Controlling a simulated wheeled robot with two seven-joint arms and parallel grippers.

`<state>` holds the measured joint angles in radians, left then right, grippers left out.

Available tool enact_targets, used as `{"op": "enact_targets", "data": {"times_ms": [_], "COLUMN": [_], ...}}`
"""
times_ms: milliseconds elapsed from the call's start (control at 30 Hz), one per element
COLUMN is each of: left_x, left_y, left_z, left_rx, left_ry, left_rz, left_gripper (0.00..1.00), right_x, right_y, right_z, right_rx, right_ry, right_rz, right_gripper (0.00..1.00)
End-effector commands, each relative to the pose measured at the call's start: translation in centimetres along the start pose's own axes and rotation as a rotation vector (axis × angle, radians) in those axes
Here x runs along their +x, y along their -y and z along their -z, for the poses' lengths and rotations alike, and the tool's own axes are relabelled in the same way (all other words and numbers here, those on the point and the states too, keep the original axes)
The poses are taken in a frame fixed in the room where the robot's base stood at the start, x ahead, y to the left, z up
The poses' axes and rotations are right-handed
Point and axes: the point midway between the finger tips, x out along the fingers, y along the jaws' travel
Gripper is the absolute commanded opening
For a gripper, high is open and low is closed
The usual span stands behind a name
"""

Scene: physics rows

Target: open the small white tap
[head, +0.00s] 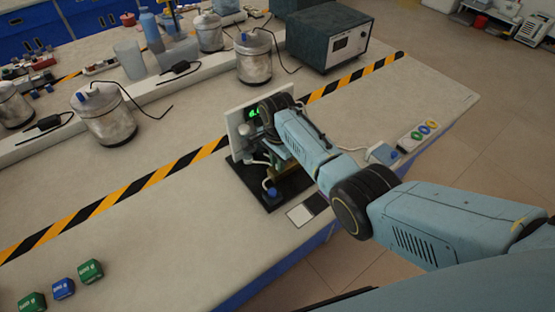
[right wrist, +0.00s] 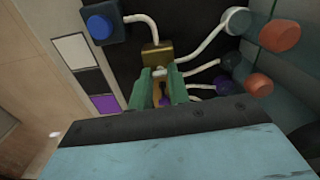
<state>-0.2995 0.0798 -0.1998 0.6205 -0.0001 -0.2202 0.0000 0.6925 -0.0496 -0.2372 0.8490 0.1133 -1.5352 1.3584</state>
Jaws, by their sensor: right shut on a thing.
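A small rig with a white upright panel (head: 237,140) and a black base (head: 243,182) stands on the bench. My right gripper (head: 280,165) reaches down in front of the panel, and my own arm hides much of it. In the right wrist view the green fingers of my right gripper (right wrist: 158,78) are shut on a small white piece, which looks like the white tap (right wrist: 158,69). It sits at a brass block (right wrist: 157,52). How far the tap is turned cannot be told. My left gripper is not in view.
A blue button box (right wrist: 99,22) and white tubes (right wrist: 205,45) lie close around the fingers. Orange knobs (right wrist: 279,36) and a white knob (right wrist: 237,19) are on the right. A dark instrument box (head: 325,40) and metal pots (head: 104,112) stand farther back.

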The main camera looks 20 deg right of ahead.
Motion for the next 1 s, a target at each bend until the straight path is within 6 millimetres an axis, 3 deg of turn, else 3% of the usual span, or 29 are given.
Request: {"op": "enact_targets", "data": {"times_ms": [100,300,700,733,800,900,1000], "left_x": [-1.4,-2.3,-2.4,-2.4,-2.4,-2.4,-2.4], "left_y": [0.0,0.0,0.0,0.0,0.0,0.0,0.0], "left_z": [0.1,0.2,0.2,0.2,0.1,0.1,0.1], "left_rx": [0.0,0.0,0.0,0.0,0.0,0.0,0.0], "left_ry": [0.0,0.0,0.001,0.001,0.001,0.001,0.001], "left_rz": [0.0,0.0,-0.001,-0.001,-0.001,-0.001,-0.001], "left_gripper": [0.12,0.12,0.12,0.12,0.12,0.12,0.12], "right_x": [-0.4,-0.2,0.0,0.0,0.0,0.0,0.0], "right_y": [-0.1,-0.1,0.0,0.0,0.0,0.0,0.0], "right_z": [0.0,0.0,0.0,0.0,0.0,0.0,0.0], "right_rx": [-0.114,-0.279,-0.324,-0.324,-0.324,-0.323,-0.323], "right_ry": [0.001,0.001,0.001,0.001,0.0,0.0,0.0], "right_rz": [-0.002,-0.002,-0.001,-0.001,-0.001,-0.001,-0.001], "right_gripper": [0.0,0.0,0.0,0.2,0.29,0.4,0.4]}}
